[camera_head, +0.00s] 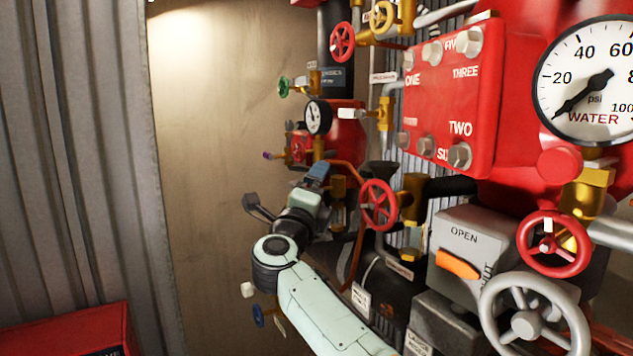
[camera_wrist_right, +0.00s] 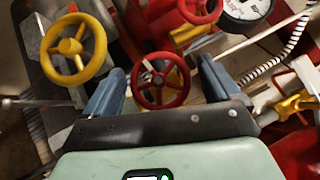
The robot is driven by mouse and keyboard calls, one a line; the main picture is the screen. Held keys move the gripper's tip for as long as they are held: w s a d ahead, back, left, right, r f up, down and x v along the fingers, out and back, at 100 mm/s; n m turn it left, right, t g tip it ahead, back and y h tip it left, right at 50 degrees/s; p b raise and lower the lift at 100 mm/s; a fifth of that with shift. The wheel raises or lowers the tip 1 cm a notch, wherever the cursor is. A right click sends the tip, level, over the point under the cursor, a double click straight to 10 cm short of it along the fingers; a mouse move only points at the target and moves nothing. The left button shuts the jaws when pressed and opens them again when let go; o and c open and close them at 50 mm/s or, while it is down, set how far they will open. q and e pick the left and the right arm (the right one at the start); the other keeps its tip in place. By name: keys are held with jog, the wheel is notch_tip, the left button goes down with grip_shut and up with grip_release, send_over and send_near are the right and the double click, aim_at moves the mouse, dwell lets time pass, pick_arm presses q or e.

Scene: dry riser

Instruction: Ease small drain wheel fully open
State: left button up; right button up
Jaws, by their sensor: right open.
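My right gripper (camera_wrist_right: 155,75) is open in the right wrist view, its two blue fingers apart on either side of a small red wheel (camera_wrist_right: 160,82). The wheel appears just beyond the fingertips, and I see no clear contact. In the head view my right gripper (camera_head: 318,172) reaches in among the pipework, left of a red spoked wheel (camera_head: 379,205); its fingers are partly hidden by the wrist. My left gripper is not in view.
A yellow wheel (camera_wrist_right: 70,47) and a gauge (camera_wrist_right: 246,8) stand close to the gripper. Open space lies left, before the tan wall (camera_head: 225,120).

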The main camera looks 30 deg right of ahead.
jog(key=shift+w+d, duration=0.25)
jog(key=shift+s, duration=0.1)
jog(key=shift+c, duration=1)
jog(key=c, duration=0.8)
jog(key=shift+o, duration=0.2)
jog(key=shift+r+n+g+y, duration=0.1)
jog(key=shift+n+g+y, duration=0.3)
jog(key=shift+n+y, duration=0.3)
jog(key=o, duration=1)
jog(key=shift+c, duration=0.2)
